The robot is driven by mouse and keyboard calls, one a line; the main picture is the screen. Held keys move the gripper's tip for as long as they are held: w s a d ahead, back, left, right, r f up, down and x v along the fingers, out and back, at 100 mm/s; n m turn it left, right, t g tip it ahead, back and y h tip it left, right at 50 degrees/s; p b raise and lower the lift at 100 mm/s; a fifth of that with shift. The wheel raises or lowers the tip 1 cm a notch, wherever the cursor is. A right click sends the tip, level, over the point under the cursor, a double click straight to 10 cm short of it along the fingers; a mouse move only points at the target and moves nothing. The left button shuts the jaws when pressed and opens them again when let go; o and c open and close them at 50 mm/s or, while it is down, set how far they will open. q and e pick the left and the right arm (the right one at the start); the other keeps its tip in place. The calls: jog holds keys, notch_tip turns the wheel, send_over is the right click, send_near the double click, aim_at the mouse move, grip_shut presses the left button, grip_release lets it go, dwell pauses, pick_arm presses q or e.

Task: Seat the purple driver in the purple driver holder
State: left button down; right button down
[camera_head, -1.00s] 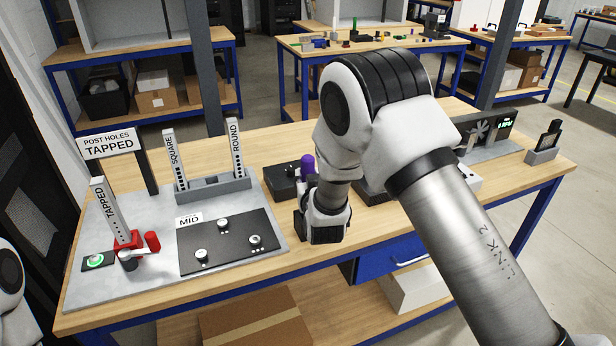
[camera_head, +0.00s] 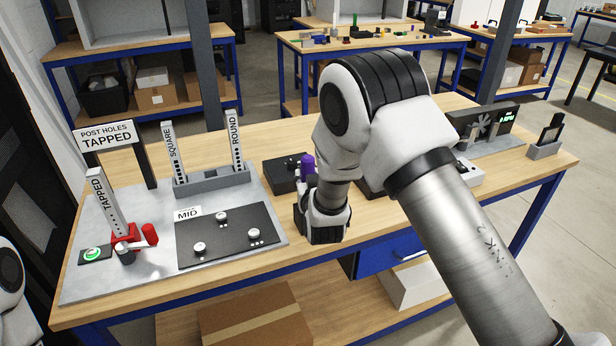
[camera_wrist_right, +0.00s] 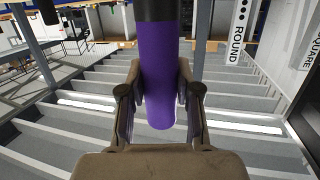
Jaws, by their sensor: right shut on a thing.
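The purple driver (camera_head: 307,166) stands about upright, its purple handle showing just beyond my right wrist in the head view. My right gripper (camera_head: 306,190) is shut on it. In the right wrist view the two fingers (camera_wrist_right: 160,88) press on both sides of the purple handle (camera_wrist_right: 159,65), and a black part of the driver runs out of the top of that picture. A low black block (camera_head: 283,176) sits directly left of the driver. I cannot tell which part is the purple driver holder; my arm hides the area behind it. My left gripper is not in view.
A grey board (camera_head: 110,275) at the left carries a black MID plate (camera_head: 228,237), a red fixture (camera_head: 127,238) and upright SQUARE and ROUND posts (camera_head: 237,140). A fan unit (camera_head: 480,130) and small stand (camera_head: 546,145) are at the right. Bare wood lies in front.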

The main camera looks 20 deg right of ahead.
jog(key=shift+f+b, duration=1.6)
jog(key=shift+f, duration=0.4)
jog(key=c, duration=0.7)
grip_release()
jog(key=shift+r, duration=0.1)
jog(key=shift+s, duration=0.1)
jog(key=v, duration=1.1)
jog(key=shift+s+a+r, duration=0.1)
jog(key=shift+s, duration=0.3)
